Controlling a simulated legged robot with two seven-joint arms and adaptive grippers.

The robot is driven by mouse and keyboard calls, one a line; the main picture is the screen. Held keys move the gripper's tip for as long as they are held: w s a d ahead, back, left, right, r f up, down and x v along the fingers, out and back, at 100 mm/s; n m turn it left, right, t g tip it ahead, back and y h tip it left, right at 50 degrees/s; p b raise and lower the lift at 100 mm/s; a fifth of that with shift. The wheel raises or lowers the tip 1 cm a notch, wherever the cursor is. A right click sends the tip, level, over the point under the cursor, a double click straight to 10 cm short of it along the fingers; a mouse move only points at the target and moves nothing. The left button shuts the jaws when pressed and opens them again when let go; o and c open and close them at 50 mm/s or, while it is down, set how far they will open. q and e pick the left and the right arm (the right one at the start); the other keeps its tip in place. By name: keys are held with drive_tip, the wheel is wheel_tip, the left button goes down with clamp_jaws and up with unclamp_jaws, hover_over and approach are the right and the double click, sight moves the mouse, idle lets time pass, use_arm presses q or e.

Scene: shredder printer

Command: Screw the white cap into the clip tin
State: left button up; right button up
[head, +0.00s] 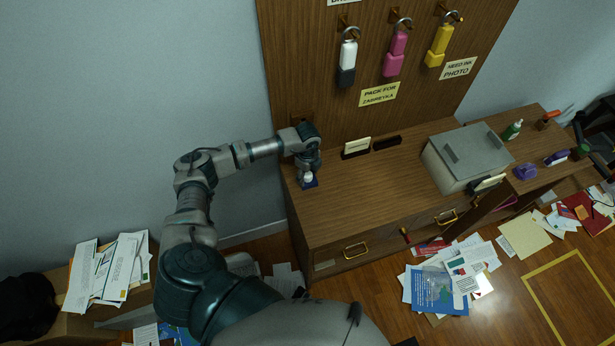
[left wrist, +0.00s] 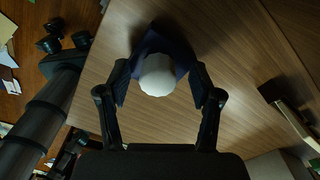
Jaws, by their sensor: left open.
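The white cap (head: 308,177) sits on top of the dark blue clip tin (head: 310,184) at the left end of the wooden desk. In the left wrist view the round white cap (left wrist: 157,75) covers the middle of the blue tin (left wrist: 176,42). I cannot tell whether the cap is threaded in. My left gripper (head: 307,168) is just above the tin, pointing down. In the left wrist view its two fingers (left wrist: 160,88) are open, one on each side of the cap, with small gaps. My right gripper is not in view.
The desk top (head: 375,190) is clear between the tin and a grey box-like machine (head: 466,156). A small card holder (head: 356,147) stands near the back panel. Coloured tags hang on that panel. Papers (head: 445,280) litter the floor.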

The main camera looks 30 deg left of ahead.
use_arm(q)
drive_tip(key=shift+r+n+p, duration=0.15)
drive_tip(key=shift+n+p, duration=0.25)
drive_tip(key=shift+p, duration=0.05)
drive_tip(key=n+p, duration=0.3)
drive_tip(key=n, duration=0.1)
drive_tip(key=n+p, duration=0.4)
drive_tip(key=n, duration=0.1)
drive_tip(key=shift+s+r+n, duration=0.15)
drive_tip(key=shift+r+n, duration=0.05)
drive_tip(key=shift+n, duration=0.1)
drive_tip(key=shift+f+n+p, duration=0.1)
drive_tip(key=shift+n+p, duration=0.4)
drive_tip(key=shift+n, duration=0.1)
drive_tip(key=shift+f, duration=0.3)
